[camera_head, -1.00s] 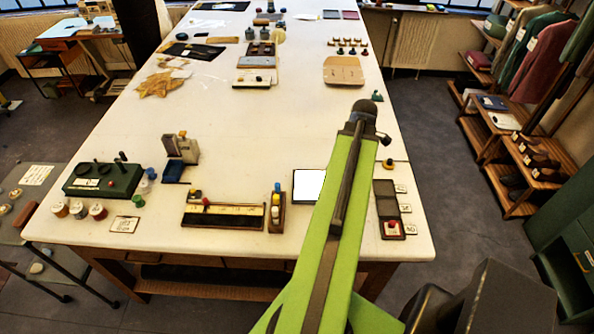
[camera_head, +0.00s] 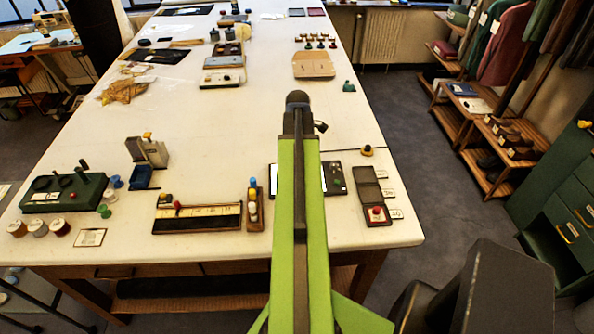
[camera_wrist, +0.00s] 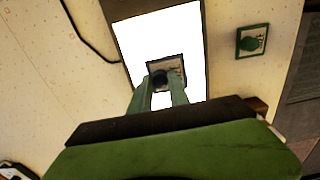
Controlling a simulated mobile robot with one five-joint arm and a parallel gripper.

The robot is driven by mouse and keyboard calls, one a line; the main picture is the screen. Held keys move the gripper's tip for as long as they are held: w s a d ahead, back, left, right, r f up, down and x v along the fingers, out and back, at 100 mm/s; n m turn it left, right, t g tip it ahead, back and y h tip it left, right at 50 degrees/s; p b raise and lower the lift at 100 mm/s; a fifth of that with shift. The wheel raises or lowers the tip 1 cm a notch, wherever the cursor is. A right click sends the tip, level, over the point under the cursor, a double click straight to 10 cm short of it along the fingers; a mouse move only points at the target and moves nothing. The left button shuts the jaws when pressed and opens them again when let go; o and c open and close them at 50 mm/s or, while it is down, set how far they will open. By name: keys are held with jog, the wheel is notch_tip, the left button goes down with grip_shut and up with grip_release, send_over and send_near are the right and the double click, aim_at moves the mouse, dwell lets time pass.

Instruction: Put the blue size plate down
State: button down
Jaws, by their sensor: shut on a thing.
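In the wrist view my gripper (camera_wrist: 162,88) is shut on a small plate (camera_wrist: 178,66) with a dark rim, printed marks and a dark knob; its blue colour is hard to make out. The plate is in front of a bright white lit panel (camera_wrist: 140,40) with a dark frame. I cannot tell whether it touches the panel. In the head view my arm covers the middle of this panel (camera_head: 273,178), and the gripper's fingers and the held plate are hidden.
A green plate (camera_wrist: 252,40) with a knob lies beside the panel. A brown case (camera_head: 367,188) with a red-knobbed piece (camera_head: 376,213) and white cards stand right of my arm. A bottle rack (camera_head: 254,208) and a long tray (camera_head: 198,217) are left. The table's middle is clear.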

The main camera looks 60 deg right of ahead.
notch_tip(320, 180, down, 4)
jog(key=shift+r+b, duration=0.2)
jog(key=shift+b, duration=1.05)
jog(key=shift+r, duration=0.25)
jog(key=shift+f, duration=0.25)
jog(key=c, duration=1.2)
grip_release()
jog(key=shift+r, duration=0.1)
jog(key=shift+c, duration=0.2)
notch_tip(320, 180, up, 12)
jog(key=p, duration=1.2)
jog(key=shift+r+p, duration=0.2)
jog(key=shift+p, duration=0.1)
jog(key=shift+f, duration=0.1)
